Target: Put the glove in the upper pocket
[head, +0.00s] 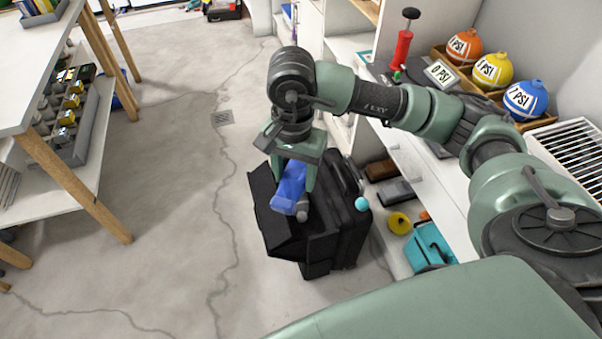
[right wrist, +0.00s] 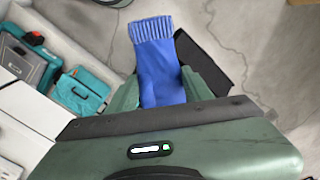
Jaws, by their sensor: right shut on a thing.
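My right gripper (head: 294,178) is shut on a blue glove (head: 288,194). The glove hangs between the fingers, over the black case (head: 352,228) that stands on the floor. The case has an open black pocket or flap (head: 283,231) on its front. I cannot tell whether the glove touches it. In the right wrist view the glove (right wrist: 160,68), with its ribbed cuff outward, sticks out from the gripper, and part of the black case (right wrist: 203,60) shows beside it. The inside of the pocket is mostly hidden. My left gripper is out of view.
White shelving on the right holds orange, yellow and blue round tanks (head: 525,99) and a red pump (head: 402,50). A teal case (head: 428,247) lies low beside the black case. A wood-legged shelf (head: 60,175) stands left. The floor between is clear.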

